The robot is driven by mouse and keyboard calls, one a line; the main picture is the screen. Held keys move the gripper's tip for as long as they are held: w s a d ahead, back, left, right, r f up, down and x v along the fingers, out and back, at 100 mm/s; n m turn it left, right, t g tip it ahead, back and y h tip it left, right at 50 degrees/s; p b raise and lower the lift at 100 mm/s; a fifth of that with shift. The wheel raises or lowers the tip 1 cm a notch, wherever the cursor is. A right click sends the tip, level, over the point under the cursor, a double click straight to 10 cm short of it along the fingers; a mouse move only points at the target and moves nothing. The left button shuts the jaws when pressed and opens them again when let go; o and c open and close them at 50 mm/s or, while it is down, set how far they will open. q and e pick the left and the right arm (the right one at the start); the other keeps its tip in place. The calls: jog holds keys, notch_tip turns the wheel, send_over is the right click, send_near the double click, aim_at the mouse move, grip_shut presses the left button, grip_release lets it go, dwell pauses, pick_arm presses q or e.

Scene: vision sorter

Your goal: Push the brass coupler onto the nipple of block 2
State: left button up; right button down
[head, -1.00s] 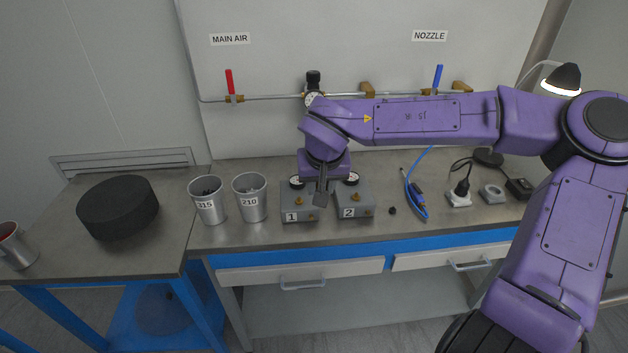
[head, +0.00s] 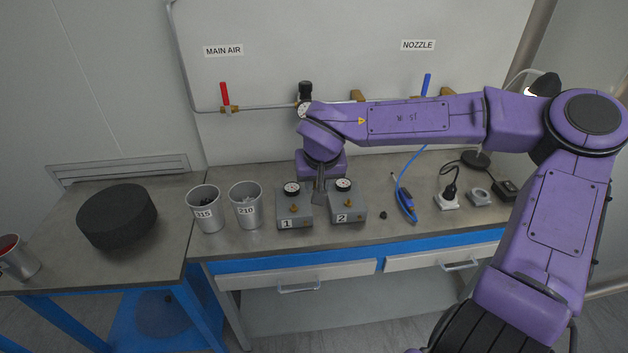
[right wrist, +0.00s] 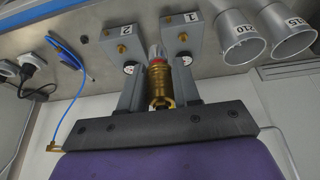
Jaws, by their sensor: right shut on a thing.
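Block 2 (head: 346,207) is a grey box with a brass nipple (head: 346,205) on its front part and a round gauge (head: 343,185) behind. Block 1 (head: 294,211) is a similar box to its left. In the right wrist view, block 2 (right wrist: 121,38) is left of block 1 (right wrist: 181,35). My right gripper (head: 319,197) hangs around the gap between the blocks, partly hiding it. In its wrist view, the right gripper (right wrist: 160,83) is shut on the brass coupler (right wrist: 160,95), which has a red band and pale tip. The coupler appears apart from the nipple. My left gripper is not in view.
Cups marked 315 (head: 207,212) and 210 (head: 245,208) stand left of the blocks. A small black piece (head: 383,215), a blue hose tool (head: 406,200) and a plugged socket (head: 447,200) lie to the right. The pipe panel (head: 360,75) rises behind.

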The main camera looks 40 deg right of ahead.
pick_arm(q)
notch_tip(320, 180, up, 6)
jog(key=p, duration=0.5)
pick_arm(e)
jog(key=w+d, duration=0.2)
jog(key=d, duration=0.4)
jog(key=b, duration=0.2)
send_over(349, 202)
jog(key=shift+f, duration=3)
jog(key=shift+w+d+f+b, duration=0.1)
jog(key=shift+f+b, duration=0.55)
jog(key=shift+f, duration=0.75)
jog(key=shift+w+d+f+b, duration=0.1)
jog(key=shift+f+b, duration=0.5)
jog(key=shift+f, duration=0.75)
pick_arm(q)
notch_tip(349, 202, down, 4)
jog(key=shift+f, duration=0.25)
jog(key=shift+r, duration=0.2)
pick_arm(e)
jog(key=shift+f, duration=0.35)
pick_arm(q)
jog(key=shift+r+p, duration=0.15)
jog(key=shift+p, duration=0.25)
pick_arm(e)
jog(key=shift+p, duration=0.35)
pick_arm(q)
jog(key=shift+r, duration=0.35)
